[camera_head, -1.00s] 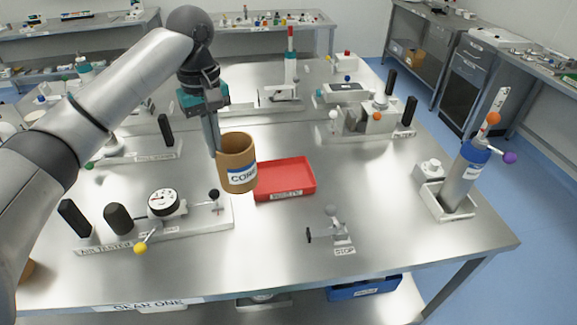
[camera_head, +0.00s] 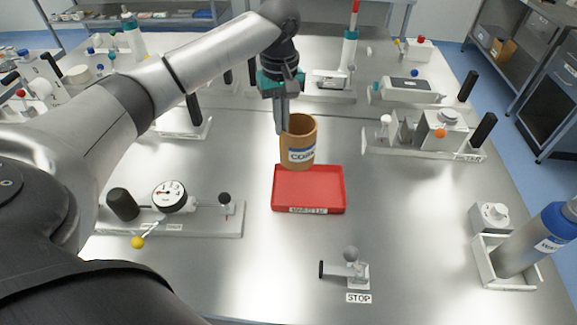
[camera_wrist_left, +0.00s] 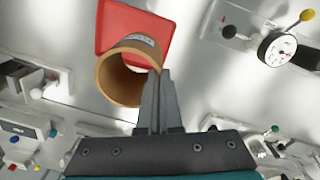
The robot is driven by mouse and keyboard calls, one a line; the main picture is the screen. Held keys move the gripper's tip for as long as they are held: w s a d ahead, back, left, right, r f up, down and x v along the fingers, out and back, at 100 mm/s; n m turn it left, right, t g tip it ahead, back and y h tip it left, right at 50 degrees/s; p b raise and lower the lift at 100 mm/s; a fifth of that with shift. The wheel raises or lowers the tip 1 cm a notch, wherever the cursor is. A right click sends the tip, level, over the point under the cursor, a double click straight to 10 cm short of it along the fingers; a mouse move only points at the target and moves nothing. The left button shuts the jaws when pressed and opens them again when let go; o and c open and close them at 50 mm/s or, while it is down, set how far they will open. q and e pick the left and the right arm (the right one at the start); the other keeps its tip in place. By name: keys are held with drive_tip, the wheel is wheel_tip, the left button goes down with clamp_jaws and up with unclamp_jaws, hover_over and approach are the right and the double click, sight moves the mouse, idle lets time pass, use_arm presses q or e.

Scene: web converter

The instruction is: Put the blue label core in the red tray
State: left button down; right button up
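The blue label core (camera_head: 298,142) is a tan hollow tube with a blue and white "CORE" label. My left gripper (camera_head: 283,128) is shut on its wall and holds it upright. The core appears above the back part of the red tray (camera_head: 322,188), overlapping its far edge in the head view. The height between them is hard to judge. In the left wrist view the fingers (camera_wrist_left: 160,100) pinch the rim of the core (camera_wrist_left: 113,75), with the red tray (camera_wrist_left: 112,22) beyond it. The tray looks empty. My right gripper is not in view.
A gauge fixture (camera_head: 169,196) with a yellow knob stands left of the tray. A small stop fixture (camera_head: 350,268) is in front, and a blue-capped cylinder in a holder (camera_head: 530,240) is at right. Block fixtures stand behind right. The steel around the tray is clear.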

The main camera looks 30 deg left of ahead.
use_arm(q)
wheel_tip(320, 180, down, 13)
drive_tip(key=shift+w+b, duration=0.15)
drive_tip(key=shift+b, duration=0.25)
drive_tip(key=shift+f, duration=0.15)
drive_tip(key=c, duration=1.1)
unclamp_jaws()
wheel_tip(320, 180, up, 12)
drive_tip(key=shift+p, duration=0.3)
